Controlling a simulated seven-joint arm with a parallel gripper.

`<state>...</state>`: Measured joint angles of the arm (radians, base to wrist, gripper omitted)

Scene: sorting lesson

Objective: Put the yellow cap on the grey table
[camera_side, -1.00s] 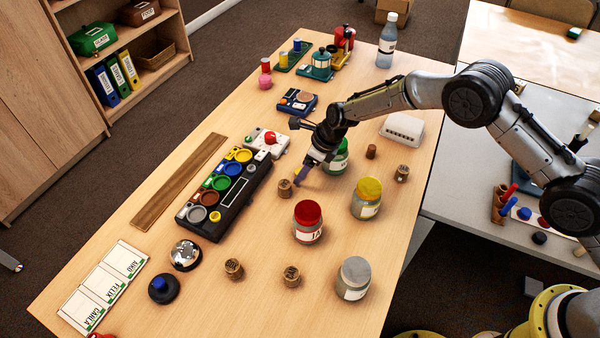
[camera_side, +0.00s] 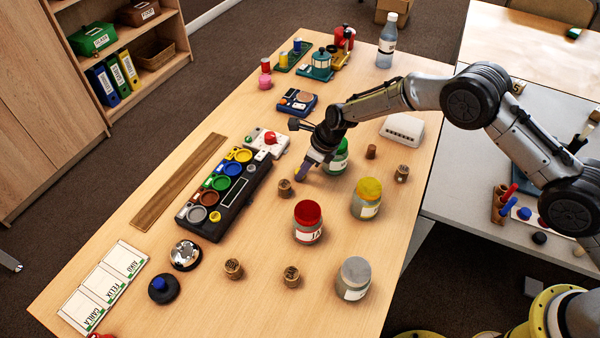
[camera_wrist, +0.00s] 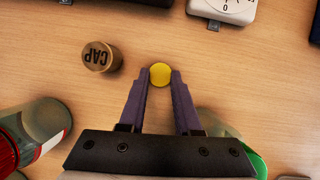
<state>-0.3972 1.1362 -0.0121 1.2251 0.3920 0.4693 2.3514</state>
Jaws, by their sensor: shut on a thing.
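The yellow cap (camera_wrist: 160,74) is a small round disc between my fingertips in the wrist view. My gripper (camera_wrist: 160,78) is shut on it, low over the wooden table. In the side view my gripper (camera_side: 302,174) is beside a brown cork-like piece (camera_side: 285,188) and the green-lidded jar (camera_side: 337,163); the cap is mostly hidden there by the fingers. I cannot tell whether the cap touches the wood. The grey table (camera_side: 452,192) stands to the right, beyond the wooden table's edge.
A red-lidded jar (camera_side: 308,228), a yellow-lidded jar (camera_side: 366,203) and a grey-lidded jar (camera_side: 352,282) stand nearby. A black sorting tray (camera_side: 237,194) lies left. The grey table bears a peg rack (camera_side: 500,204) and colored pieces, with bare room at its near left.

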